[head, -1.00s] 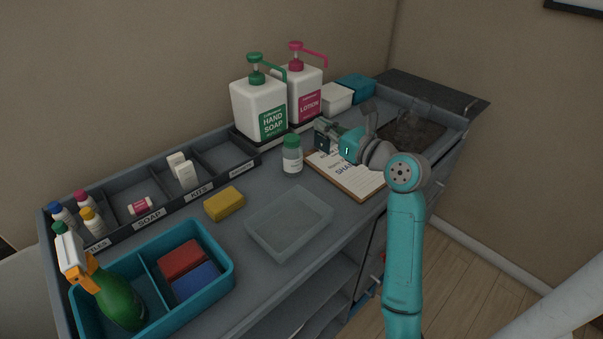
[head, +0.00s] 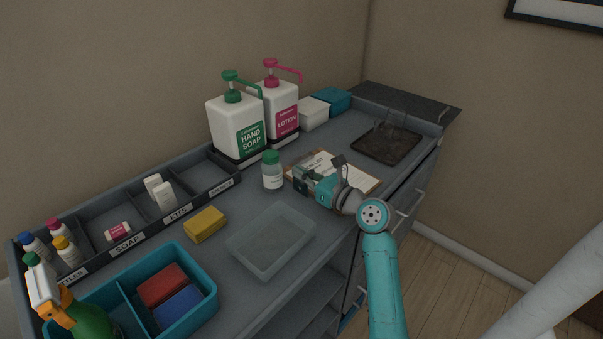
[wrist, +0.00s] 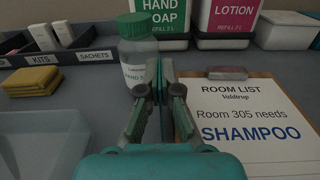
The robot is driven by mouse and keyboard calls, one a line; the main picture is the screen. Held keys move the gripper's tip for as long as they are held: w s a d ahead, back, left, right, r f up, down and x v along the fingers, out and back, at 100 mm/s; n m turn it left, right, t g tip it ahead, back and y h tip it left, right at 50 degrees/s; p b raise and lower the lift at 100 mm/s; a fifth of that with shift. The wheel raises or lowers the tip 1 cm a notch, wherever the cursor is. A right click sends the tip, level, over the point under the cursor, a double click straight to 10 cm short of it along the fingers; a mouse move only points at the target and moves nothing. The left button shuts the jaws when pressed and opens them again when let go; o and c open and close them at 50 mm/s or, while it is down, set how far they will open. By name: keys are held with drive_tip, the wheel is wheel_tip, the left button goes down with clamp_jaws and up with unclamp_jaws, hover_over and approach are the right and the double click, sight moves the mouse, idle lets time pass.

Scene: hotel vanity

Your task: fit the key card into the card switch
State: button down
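My gripper (head: 303,177) is low over the clipboard on the cart top, just right of the green-capped bottle. Its fingers also show in the wrist view (wrist: 163,90), close together on a thin, dark teal plate. The plate looks like the key card (head: 301,186); in the wrist view it stands upright and almost edge-on (wrist: 167,72). The fingers hide part of it. No card switch can be made out in either view.
The green-capped bottle (head: 272,170) stands close beside my gripper, with the clipboard (head: 362,180) below. Soap (head: 236,125) and lotion (head: 279,108) pump bottles stand behind. A clear tray (head: 271,240), yellow sponge (head: 205,225) and teal caddy (head: 214,290) are to the left.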

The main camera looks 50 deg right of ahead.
drive_tip(key=shift+f, duration=0.1)
drive_tip(key=c, duration=1.7)
unclamp_jaws()
drive_tip(key=shift+c, duration=0.2)
drive_tip(key=o, duration=0.4)
